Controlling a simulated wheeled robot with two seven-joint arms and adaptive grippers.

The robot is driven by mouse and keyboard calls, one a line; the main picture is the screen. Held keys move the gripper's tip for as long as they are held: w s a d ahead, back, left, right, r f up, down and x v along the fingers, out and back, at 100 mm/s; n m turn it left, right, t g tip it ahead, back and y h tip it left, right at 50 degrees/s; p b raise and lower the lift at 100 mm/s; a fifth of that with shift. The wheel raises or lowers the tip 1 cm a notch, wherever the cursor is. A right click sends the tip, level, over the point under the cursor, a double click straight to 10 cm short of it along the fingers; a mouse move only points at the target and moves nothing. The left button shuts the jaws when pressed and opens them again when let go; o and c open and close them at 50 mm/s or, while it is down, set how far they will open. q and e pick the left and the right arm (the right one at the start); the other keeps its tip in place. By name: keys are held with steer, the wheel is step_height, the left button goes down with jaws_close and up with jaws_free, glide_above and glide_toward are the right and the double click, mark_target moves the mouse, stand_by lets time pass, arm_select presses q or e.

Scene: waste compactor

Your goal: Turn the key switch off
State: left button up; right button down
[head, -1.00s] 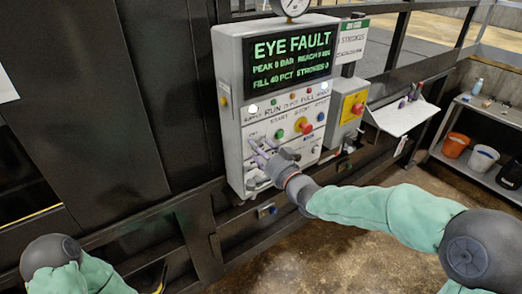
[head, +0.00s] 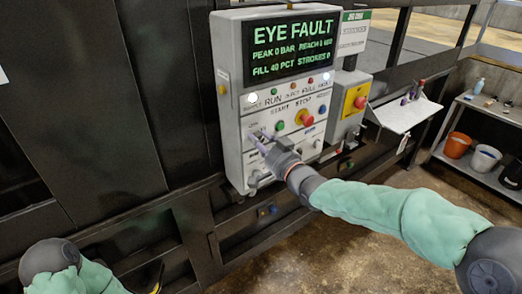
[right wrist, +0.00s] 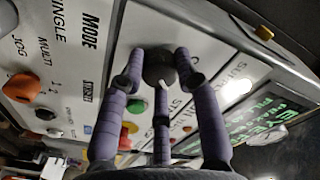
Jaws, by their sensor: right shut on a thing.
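The grey control panel (head: 232,140) stands in the middle of the head view, with a lit green display reading "EYE FAULT". My right gripper (head: 260,138) is at the panel's lower left, below the START label. In the right wrist view its purple fingers (right wrist: 160,85) are closed around a dark round switch (right wrist: 160,66) with a small white mark, seemingly the key switch. The fingers partly cover it, and its exact setting is hard to read. My left arm enters at the bottom left of the head view; its gripper is out of view.
A red stop button (head: 305,118) sits right of the gripper, and another is on the yellow-faced box (head: 355,101). In the right wrist view an orange-red knob (right wrist: 20,86) lies near the MODE lettering. A white shelf (head: 402,115) projects at the right.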

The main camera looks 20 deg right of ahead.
steer(key=shift+f+n+b, duration=0.15)
steer(key=shift+n+b, duration=2.1)
steer(key=shift+f+n+b, duration=0.1)
steer(key=shift+n+b, duration=2.1)
steer(key=shift+n, duration=0.05)
steer(key=c, duration=0.9)
jaws_free()
steer(key=shift+r, duration=0.1)
steer(key=shift+s+d, duration=0.1)
steer(key=v, duration=1.1)
steer(key=shift+s+d, duration=0.2)
steer(key=shift+s, duration=0.15)
